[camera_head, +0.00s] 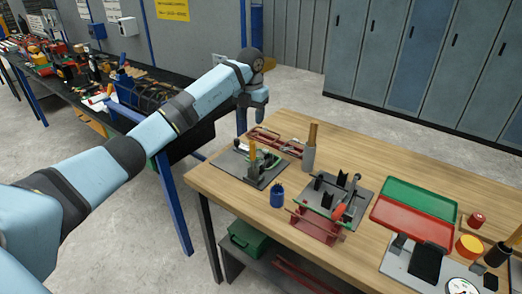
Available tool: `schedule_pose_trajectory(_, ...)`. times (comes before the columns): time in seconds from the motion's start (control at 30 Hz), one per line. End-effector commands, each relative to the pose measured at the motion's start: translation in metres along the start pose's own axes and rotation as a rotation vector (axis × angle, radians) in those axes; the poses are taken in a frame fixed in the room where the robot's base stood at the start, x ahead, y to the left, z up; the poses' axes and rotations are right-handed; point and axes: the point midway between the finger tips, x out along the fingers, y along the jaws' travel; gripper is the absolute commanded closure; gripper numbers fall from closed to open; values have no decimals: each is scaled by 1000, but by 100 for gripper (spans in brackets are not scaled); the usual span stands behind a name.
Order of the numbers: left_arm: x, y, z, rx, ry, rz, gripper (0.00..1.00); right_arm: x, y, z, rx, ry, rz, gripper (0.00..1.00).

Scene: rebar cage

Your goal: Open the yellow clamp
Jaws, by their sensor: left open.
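The yellow clamp (252,150) shows as a small upright yellow handle on a grey base plate (245,172) at the left end of the wooden table. Dark and green parts stand beside the handle on the plate; they are too small to make out well. My left gripper (259,101) hangs at the end of the light blue arm, pointing down, above and apart from the clamp. It is open and I see nothing in it. My right gripper is not in view.
Red clamps (275,142) and a grey-and-brown upright tool (310,148) are close behind the clamp. A blue cup (278,197), a fixture with a red base (316,226), and green (424,198) and red (412,222) trays stand to the right. Bare wood lies behind them.

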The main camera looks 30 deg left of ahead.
Motion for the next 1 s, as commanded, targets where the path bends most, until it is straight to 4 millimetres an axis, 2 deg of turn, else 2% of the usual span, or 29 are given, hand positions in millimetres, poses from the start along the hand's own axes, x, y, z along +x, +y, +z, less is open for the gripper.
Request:
schedule_pose_trajectory(0.4,84,-3,-1,4,4,-6,52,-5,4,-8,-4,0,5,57)
schedule_pose_trajectory(0.6,116,-3,-1,5,2,-7,52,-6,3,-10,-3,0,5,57)
schedule_pose_trajectory(0.8,129,-3,0,4,0,-5,52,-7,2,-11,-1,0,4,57)
schedule_pose_trajectory(1.0,130,-3,0,4,-1,-6,52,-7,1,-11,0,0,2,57)
